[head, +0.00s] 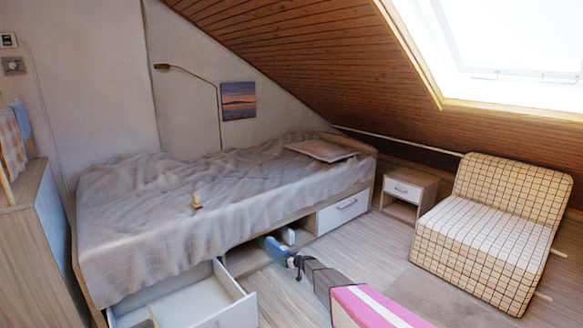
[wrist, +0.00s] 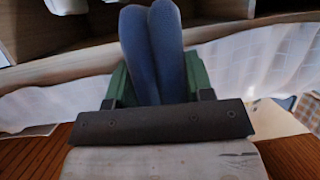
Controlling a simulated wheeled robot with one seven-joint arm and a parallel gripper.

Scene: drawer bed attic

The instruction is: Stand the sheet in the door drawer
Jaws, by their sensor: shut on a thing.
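The blue sheet, folded into a roll, (head: 275,250) is in my gripper (head: 294,262), in front of the bed's lower side. In the wrist view the sheet (wrist: 152,50) shows as two blue folds between the green fingers of my gripper (wrist: 154,85), which is shut on it. The sheet's far end is at the low opening under the bed. An open drawer (head: 240,309) with pale walls and a white inside stands pulled out to the left of the sheet, apart from it. Part of its inside is hidden by its front walls.
A shut white drawer (head: 342,212) is under the bed's right part. A small item (head: 196,201) lies on the bed (head: 150,230). A nightstand (head: 403,190) and checked chair (head: 487,220) stand right. Floor between is clear.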

